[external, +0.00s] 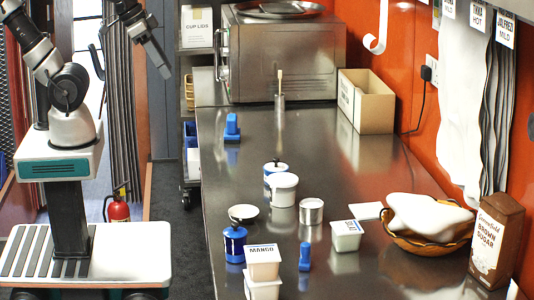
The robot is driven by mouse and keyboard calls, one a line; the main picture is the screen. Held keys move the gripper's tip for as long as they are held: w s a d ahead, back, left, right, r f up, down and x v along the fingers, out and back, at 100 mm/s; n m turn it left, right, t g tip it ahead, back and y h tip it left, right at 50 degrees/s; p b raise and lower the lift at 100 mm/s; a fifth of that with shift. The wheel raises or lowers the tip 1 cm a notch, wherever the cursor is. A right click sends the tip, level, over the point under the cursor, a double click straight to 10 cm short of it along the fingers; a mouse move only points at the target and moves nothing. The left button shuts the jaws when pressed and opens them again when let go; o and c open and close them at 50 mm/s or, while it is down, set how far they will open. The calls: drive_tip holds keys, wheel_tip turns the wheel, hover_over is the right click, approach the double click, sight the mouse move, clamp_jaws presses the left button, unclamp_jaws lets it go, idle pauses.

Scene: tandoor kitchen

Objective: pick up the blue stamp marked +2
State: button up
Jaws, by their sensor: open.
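Two small blue stamp-like objects stand on the steel counter (330,140). One blue stamp (232,128) is near the counter's left edge, toward the back, with a knob on a wider base. The other blue stamp (305,257) is near the front, right of the mango tub. I cannot read a +2 mark on either. My gripper (164,71) hangs in the air left of the counter, up and to the left of the back stamp, well apart from both. It is open, with nothing seen in it.
Around the front stamp are the mango tub (263,263), a blue jar (235,245), a white tub (345,236) and a metal can (311,211). A bread basket (425,240) and brown sugar box (496,240) stand right. The counter around the back stamp is clear.

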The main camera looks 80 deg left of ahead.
drive_tip(key=w+a+f+m+t+y+b, duration=0.1)
drive_tip(key=w+f+b, duration=0.1)
drive_tip(key=w+f, duration=0.3)
drive_tip(key=w+f+m+y+b, duration=0.1)
drive_tip(key=w+f+m+b, duration=0.15)
drive_tip(key=w, duration=0.45)
drive_tip(key=w+d+f+m+t+h+b, duration=0.1)
drive_tip(key=w+d+f+m+h+b, duration=0.4)
drive_tip(key=w+f, duration=0.65)
drive_tip(key=m+h+b, duration=0.3)
drive_tip(key=h, duration=0.6)
approach(309, 251)
drive_tip(key=shift+g, duration=0.3)
drive_tip(key=x, duration=0.4)
drive_tip(key=b+x, duration=0.1)
drive_tip(key=x, duration=0.1)
drive_tip(key=shift+w+d+r, duration=0.1)
drive_tip(key=shift+d+r, duration=0.1)
drive_tip(key=shift+d, duration=0.05)
drive_tip(key=shift+x, duration=3.1)
drive_tip(key=shift+w+a+f, duration=0.1)
drive_tip(key=shift+w+a, duration=0.05)
drive_tip(key=shift+w, duration=0.05)
clamp_jaws()
